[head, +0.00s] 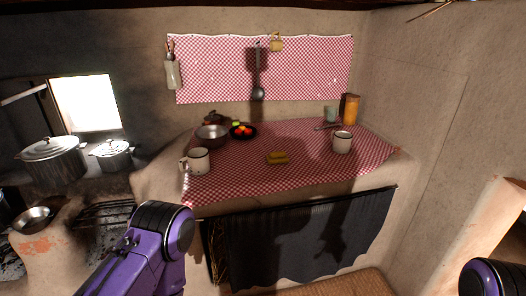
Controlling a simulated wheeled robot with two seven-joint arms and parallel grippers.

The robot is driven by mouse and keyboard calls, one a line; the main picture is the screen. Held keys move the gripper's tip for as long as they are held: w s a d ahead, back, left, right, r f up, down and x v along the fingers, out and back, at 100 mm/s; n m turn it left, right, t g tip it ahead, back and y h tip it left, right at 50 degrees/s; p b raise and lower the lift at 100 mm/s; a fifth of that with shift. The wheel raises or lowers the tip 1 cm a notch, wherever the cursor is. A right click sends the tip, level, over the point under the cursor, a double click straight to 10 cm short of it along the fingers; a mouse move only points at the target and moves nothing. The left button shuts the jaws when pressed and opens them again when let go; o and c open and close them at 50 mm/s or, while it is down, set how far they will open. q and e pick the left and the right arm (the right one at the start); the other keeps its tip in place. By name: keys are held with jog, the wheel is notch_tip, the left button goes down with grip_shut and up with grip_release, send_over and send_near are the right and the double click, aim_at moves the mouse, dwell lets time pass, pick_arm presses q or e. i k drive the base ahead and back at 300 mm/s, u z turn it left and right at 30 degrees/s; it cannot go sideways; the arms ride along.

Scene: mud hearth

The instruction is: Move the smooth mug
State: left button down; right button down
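Two pale mugs with dark rims stand upright on the red-and-white checked cloth (310,167). One white mug (199,161) is at the left front edge, with its handle to the left. The other white mug (342,143) is at the right. A small yellowish mug (277,43) hangs on the wall cloth. I cannot tell at this size which mug is the smooth one. Purple and black links of both my arms show low in the head view, but neither gripper is in view. Nothing of mine touches the mugs.
Lidded pots (50,160) stand left. A dark curtain (310,240) hangs below. The cloth's front middle is clear.

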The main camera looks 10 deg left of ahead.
aim_at(342, 140)
jog(key=z, duration=0.85)
jog(key=k, duration=0.15)
jog(key=u, duration=1.75)
jog(key=i, duration=0.85)
jog(key=z, duration=0.9)
jog(key=i, duration=0.5)
jog(key=z, duration=0.6)
